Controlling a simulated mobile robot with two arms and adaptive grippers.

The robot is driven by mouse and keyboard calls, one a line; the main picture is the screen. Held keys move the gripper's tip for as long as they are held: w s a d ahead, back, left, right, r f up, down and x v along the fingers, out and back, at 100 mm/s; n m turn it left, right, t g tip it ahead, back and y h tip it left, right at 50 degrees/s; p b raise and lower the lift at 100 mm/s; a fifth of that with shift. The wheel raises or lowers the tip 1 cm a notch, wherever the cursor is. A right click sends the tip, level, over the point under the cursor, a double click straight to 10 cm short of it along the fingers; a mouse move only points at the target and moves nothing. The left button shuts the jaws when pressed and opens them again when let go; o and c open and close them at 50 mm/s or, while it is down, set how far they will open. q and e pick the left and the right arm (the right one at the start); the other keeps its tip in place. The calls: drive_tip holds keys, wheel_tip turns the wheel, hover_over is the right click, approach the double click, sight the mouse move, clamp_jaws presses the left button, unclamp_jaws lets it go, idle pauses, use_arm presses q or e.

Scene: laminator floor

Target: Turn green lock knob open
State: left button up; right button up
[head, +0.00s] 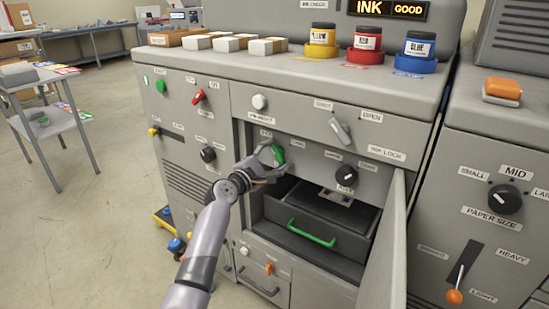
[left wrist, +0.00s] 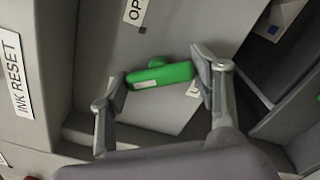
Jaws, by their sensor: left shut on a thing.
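The green lock knob (head: 278,154) sits on the grey panel inside the open bay of the machine. In the left wrist view the green knob (left wrist: 160,75) is a bar lying between the two fingertips. My left gripper (head: 268,158) is shut on it, with a finger at each end of the bar; the left wrist view shows the gripper (left wrist: 162,80) too. A label starting "OP" (left wrist: 135,10) is just above the knob, cut off by the picture's edge. The gripper hides part of the knob in the head view. My right gripper is not in view.
A black knob (head: 346,176) is right of the green one. Below is a dark drawer with a green handle (head: 311,232). An open door (head: 388,245) stands out at the bay's right. Ink jars (head: 367,38) and boxes stand on top.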

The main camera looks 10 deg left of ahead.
use_arm(q)
drive_tip(key=shift+f+m, duration=0.1)
drive_tip(key=shift+m, duration=0.4)
drive_tip(key=m+b, duration=0.3)
drive_tip(key=m, duration=0.7)
drive_tip(key=shift+m+b, duration=0.35)
drive_tip(key=shift+m, duration=0.45)
drive_tip(key=shift+m+b, duration=0.45)
drive_tip(key=shift+m, duration=1.05)
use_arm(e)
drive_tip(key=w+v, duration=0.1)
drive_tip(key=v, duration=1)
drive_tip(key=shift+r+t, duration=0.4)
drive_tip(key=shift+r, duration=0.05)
use_arm(q)
drive_tip(key=shift+m, duration=0.3)
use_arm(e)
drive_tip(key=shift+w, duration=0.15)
use_arm(q)
drive_tip(key=o, duration=1.2)
drive_tip(key=shift+c, duration=0.2)
drive_tip(key=shift+s, duration=0.1)
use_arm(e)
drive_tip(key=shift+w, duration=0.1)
